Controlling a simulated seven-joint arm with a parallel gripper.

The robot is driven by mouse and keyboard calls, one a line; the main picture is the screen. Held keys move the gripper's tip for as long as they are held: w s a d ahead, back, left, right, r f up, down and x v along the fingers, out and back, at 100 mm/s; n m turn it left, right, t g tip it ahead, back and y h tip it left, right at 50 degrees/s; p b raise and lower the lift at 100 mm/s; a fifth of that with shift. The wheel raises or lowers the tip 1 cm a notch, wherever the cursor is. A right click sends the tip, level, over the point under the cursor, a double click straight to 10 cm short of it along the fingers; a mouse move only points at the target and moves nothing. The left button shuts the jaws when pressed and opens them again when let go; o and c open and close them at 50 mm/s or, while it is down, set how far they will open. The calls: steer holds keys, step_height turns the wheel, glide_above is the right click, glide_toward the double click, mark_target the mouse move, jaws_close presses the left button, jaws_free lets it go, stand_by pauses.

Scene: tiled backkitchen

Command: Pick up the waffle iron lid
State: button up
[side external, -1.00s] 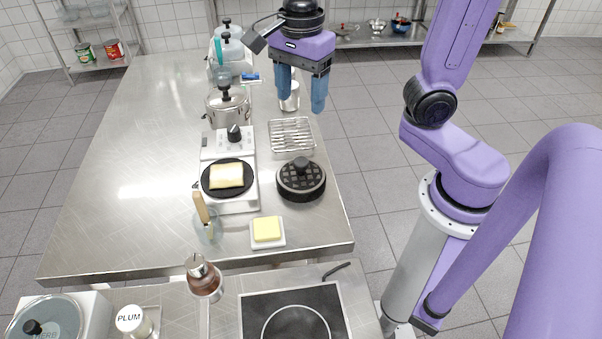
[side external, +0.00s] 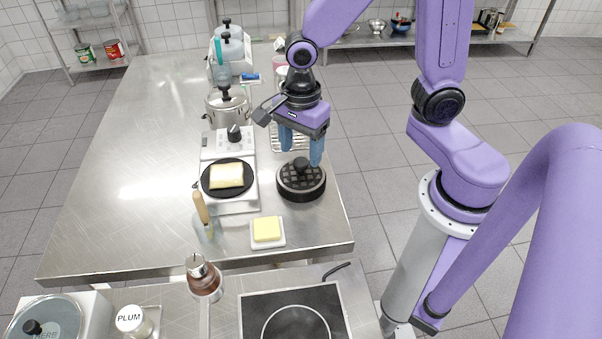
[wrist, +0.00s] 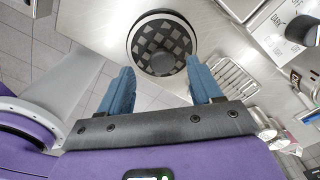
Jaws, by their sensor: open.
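The waffle iron lid (side external: 301,183) is a round dark disc with a grid pattern and a black knob on top. It rests on the steel table near its right edge. It also shows in the wrist view (wrist: 160,43), at the top middle. My gripper (side external: 301,158) is open and empty, its blue fingers pointing down just above and behind the lid. In the wrist view my gripper (wrist: 160,85) has its fingers apart, with the knob ahead between them. The waffle iron base (side external: 228,177), with a pale yellow slab on its dark plate, stands left of the lid.
A wire rack (side external: 284,137) lies behind the lid, partly hidden by my gripper. A butter dish (side external: 267,231) is in front. A steel pot (side external: 227,108) stands behind the waffle iron. A wooden-handled tool (side external: 201,208) stands front left. The table's left part is clear.

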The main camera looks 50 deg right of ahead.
mark_target(301, 161)
steer(key=shift+w+d+f, duration=0.1)
steer(key=shift+f, duration=1.05)
steer(key=shift+d+f, duration=0.1)
steer(key=shift+f, duration=1.05)
jaws_close()
steer(key=shift+r, duration=0.15)
